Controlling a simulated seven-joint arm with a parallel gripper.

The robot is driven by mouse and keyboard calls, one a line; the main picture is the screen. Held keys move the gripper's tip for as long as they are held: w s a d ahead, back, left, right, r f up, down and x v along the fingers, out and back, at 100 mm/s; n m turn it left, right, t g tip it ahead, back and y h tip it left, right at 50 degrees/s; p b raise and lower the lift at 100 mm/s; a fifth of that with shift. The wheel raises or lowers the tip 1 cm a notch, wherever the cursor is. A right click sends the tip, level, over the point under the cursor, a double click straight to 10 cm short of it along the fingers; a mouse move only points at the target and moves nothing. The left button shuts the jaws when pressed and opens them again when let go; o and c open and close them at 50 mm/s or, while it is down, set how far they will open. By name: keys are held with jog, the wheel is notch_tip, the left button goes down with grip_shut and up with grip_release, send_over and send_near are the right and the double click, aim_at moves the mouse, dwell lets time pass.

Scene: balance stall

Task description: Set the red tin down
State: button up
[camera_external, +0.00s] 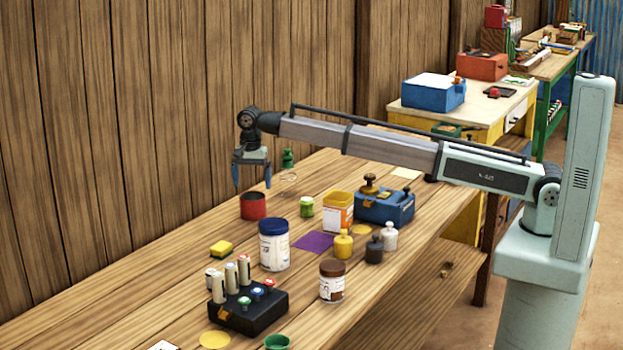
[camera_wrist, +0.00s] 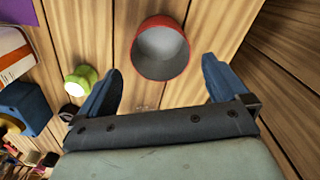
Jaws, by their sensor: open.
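The red tin (camera_external: 253,206) stands upright on the wooden table (camera_external: 185,262) near the back wall, its open top facing up. In the wrist view the tin (camera_wrist: 160,50) shows its pale grey, empty inside, with a red outer wall. My gripper (camera_external: 252,186) hangs above the tin with its blue fingers pointing down. In the wrist view the gripper (camera_wrist: 161,84) has its fingers wide apart, with nothing between the tips; the tin appears beyond them. Whether a fingertip touches the tin cannot be told, but a gap shows on both sides.
A lime-green jar (camera_external: 306,206) stands just right of the tin, and a green bottle (camera_external: 288,158) behind it. A blue box (camera_external: 385,208) stands farther right. Bare table lies left of the tin.

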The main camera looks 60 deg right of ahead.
jog(key=shift+r, duration=1.35)
